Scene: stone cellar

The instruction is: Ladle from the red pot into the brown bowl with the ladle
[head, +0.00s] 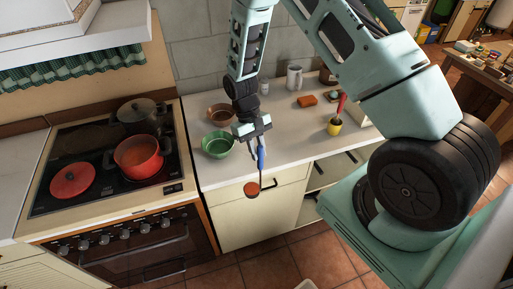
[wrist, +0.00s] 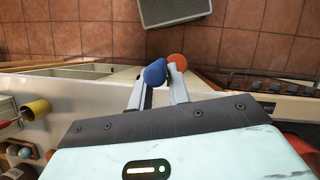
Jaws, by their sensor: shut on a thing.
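My gripper (head: 257,140) is shut on the blue handle of the ladle (head: 261,155), in front of the counter. The ladle hangs down, its round end (head: 252,189) showing orange-brown before the drawer front. I cannot tell whether that colour is food or the ladle itself. In the wrist view the blue handle (wrist: 155,73) stands between the fingers, the orange end beyond it. The red pot (head: 138,157) sits open on the stove at left, with reddish contents. The brown bowl (head: 222,114) stands on the counter, behind the green bowl and left of my gripper.
The green bowl (head: 218,145) stands near the counter's front edge.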

